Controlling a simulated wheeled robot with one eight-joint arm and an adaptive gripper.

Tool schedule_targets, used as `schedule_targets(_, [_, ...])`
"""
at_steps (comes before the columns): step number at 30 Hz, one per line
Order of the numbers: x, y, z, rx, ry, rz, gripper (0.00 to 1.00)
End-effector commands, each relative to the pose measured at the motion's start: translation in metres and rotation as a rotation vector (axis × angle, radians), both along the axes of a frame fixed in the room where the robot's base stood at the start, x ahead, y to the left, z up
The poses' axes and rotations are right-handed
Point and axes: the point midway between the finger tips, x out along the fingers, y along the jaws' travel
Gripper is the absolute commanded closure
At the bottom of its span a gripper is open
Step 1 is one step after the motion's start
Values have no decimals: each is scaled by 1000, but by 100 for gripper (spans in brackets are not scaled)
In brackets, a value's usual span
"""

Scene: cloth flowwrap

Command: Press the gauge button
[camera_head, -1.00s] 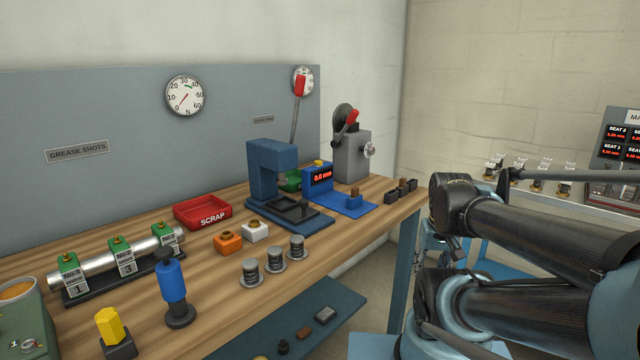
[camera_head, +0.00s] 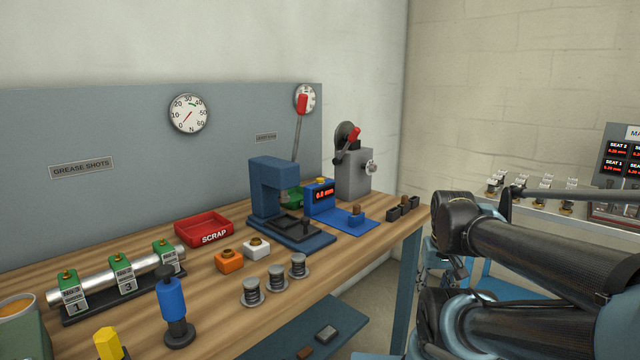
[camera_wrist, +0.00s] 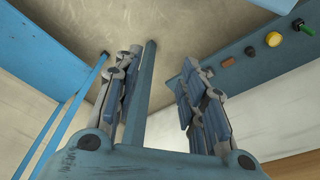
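The gauge is a blue stand (camera_head: 345,216) with a dark display (camera_head: 322,195) in red digits, near the right end of the workbench in the head view. A small yellow button (camera_head: 320,181) sits on top of the display housing.
A blue press (camera_head: 272,190) stands left of the gauge, and a grey lever machine (camera_head: 354,172) behind it. Small dark blocks (camera_head: 402,207) sit at the bench's right end. A red scrap tray (camera_head: 204,230) and several metal stacks are farther left. A lower shelf (camera_head: 310,325) juts out below.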

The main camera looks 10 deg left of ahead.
Motion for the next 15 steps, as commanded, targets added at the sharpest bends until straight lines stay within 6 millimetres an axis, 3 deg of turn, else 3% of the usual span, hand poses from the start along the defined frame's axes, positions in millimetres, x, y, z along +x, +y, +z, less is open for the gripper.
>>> schedule_targets(2, [0,0,0,0,0,0,64])
schedule_targets(6, [-7,1,9,2,-11,-3,96])
schedule_targets(7, [-5,2,12,3,-10,-5,100])
schedule_targets(11, [9,7,33,12,-2,-29,100])
schedule_targets(15, [31,17,69,26,12,-70,100])
